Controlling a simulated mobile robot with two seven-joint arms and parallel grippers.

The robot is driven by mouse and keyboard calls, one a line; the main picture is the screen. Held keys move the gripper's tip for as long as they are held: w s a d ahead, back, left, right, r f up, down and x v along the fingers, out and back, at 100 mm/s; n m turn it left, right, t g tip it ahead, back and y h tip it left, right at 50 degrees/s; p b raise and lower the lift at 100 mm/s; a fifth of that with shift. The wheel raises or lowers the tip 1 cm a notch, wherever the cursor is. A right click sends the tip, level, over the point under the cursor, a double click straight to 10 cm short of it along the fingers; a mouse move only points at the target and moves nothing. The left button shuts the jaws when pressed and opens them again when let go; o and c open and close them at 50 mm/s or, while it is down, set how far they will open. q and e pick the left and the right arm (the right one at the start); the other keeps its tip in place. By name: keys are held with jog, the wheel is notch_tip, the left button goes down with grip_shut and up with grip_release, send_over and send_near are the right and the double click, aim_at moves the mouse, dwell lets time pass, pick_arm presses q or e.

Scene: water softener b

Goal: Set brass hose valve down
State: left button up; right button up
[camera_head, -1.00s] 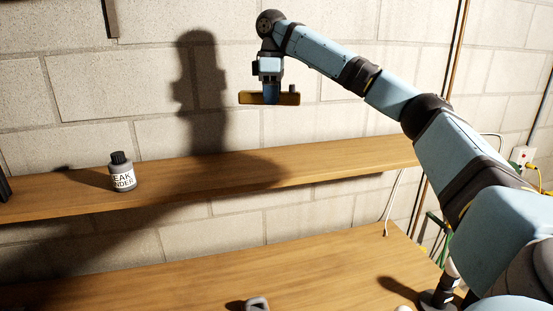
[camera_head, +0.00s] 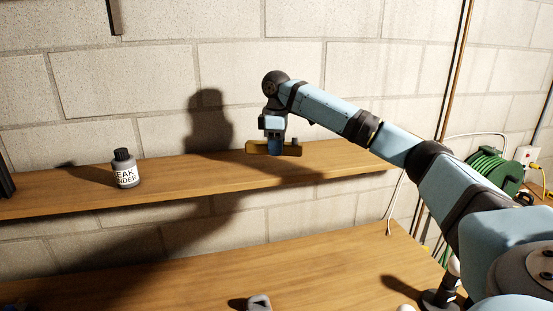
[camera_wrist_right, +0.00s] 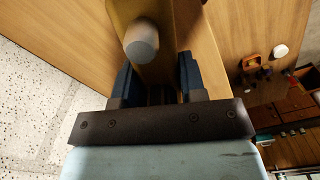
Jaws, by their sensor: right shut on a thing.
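The brass hose valve (camera_head: 260,147) is a yellow-brown bar with a small grey knob at its right end. My right gripper (camera_head: 275,147) is shut on its middle and points down at the wooden shelf (camera_head: 200,185). In the head view the valve is level, right by the shelf's top; I cannot tell whether it touches. In the right wrist view the valve (camera_wrist_right: 125,12) shows at the top with its round grey end, and the dark fingers (camera_wrist_right: 158,85) are on either side of a wooden-coloured part. My left gripper is not in view.
A grey bottle with a black cap (camera_head: 124,170) stands on the shelf to the left. The shelf between it and the valve is clear. A block wall (camera_head: 100,80) stands behind. Below is a wooden bench (camera_head: 180,275) with a small grey part (camera_head: 259,302).

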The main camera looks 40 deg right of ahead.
aim_at(276, 168)
notch_tip(276, 168, down, 4)
jog(key=shift+r+p, duration=0.2)
jog(key=shift+p, duration=0.15)
jog(key=shift+f, duration=0.4)
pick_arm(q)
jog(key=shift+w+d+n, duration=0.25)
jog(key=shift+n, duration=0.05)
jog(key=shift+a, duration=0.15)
pick_arm(e)
jog(key=o, duration=1.1)
jog(key=shift+f, duration=0.1)
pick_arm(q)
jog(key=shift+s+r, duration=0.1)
